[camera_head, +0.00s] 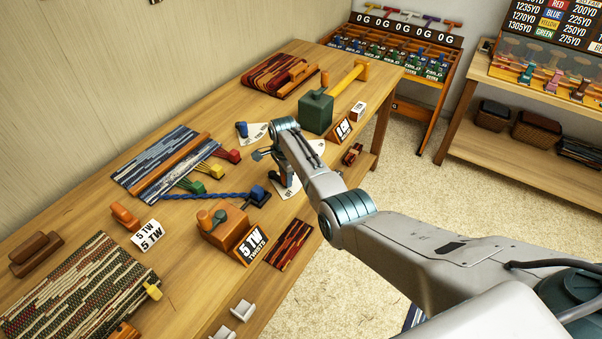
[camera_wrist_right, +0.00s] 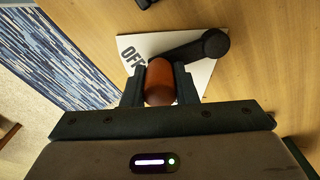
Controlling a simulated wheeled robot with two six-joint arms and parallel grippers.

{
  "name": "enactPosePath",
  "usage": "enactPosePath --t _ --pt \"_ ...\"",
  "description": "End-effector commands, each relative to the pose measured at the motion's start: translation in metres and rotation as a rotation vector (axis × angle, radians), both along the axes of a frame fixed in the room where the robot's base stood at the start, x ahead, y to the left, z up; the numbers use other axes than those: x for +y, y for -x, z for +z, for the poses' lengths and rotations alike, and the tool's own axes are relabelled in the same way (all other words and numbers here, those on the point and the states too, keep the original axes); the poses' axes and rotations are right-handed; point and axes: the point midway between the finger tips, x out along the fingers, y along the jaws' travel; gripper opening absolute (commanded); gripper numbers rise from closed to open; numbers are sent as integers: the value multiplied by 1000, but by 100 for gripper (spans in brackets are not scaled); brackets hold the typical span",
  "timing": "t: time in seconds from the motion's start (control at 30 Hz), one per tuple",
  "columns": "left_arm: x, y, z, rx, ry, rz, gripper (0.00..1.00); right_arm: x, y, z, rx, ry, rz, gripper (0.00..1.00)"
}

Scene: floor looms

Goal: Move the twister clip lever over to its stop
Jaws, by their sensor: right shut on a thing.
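The lever has a black arm (camera_wrist_right: 190,50) with a round black hub at one end and an orange-brown grip (camera_wrist_right: 160,80) at the other. It lies over a white plate (camera_wrist_right: 135,45) with "OF" and part of another letter readable. My right gripper (camera_wrist_right: 160,88) is shut on the grip, one finger on each side. The stop cannot be made out. My left gripper is not in view.
A blue twisted cord (camera_head: 205,196) runs to a blue clip (camera_head: 258,194) left of my gripper. A green weight (camera_head: 316,112) stands behind. A striped cloth (camera_head: 160,160) lies left.

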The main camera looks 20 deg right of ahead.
Motion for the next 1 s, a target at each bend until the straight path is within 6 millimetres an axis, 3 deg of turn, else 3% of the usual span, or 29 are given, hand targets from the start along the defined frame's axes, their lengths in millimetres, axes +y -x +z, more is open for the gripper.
enactPosePath --t 0.33,0.9,0.93,1.0 --pt "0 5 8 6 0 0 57 16 1 2 -2 2 -147 0" --pt "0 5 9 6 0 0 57 19 1 1 -2 1 -181 0" --pt "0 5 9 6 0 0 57 19 1 1 -2 1 -180 28" --pt "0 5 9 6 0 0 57 19 1 1 -2 1 -180 42"
